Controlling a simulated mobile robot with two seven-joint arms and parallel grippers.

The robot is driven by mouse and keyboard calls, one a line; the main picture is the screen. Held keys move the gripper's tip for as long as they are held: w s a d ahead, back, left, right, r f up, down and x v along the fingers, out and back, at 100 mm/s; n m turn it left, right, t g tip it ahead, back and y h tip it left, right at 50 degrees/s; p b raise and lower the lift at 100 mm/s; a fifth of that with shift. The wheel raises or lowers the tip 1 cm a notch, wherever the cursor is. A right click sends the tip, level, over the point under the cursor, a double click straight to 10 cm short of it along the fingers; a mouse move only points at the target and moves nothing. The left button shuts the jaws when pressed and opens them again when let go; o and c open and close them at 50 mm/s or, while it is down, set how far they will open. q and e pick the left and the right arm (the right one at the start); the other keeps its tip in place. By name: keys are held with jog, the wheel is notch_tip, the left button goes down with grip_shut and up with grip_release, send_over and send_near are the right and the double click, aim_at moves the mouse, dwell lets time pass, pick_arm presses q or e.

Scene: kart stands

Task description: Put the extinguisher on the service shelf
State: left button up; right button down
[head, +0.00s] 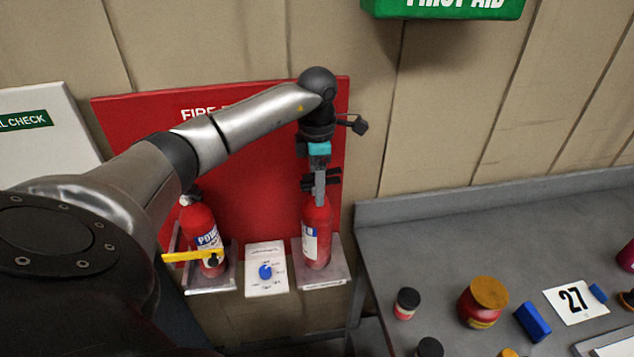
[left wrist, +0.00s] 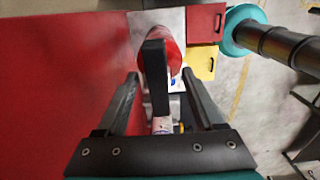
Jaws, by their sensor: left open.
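One red extinguisher (head: 317,240) stands upright on the right-hand metal bracket shelf (head: 335,270) of a red fire board. A second red extinguisher (head: 203,228) stands on the left-hand bracket shelf (head: 212,284), with a yellow bar across its front. My left gripper (head: 320,182) is over the top of the right-hand extinguisher, at its black handle. In the left wrist view its open fingers (left wrist: 160,78) lie on either side of a black lever, with the red body (left wrist: 174,50) beyond. I cannot tell which surface is the service shelf. My right gripper is out of view.
The grey bench (head: 420,240) at right holds jars, a blue block (head: 533,321) and a "27" card (head: 575,300). Its back left part is clear. A green first aid box (head: 445,8) hangs above.

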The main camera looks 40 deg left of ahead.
pick_arm(q)
jog(key=shift+r, duration=0.25)
notch_tip(320, 180, up, 12)
jog(key=b, duration=0.1)
jog(key=shift+f, duration=0.15)
dwell(0.6)
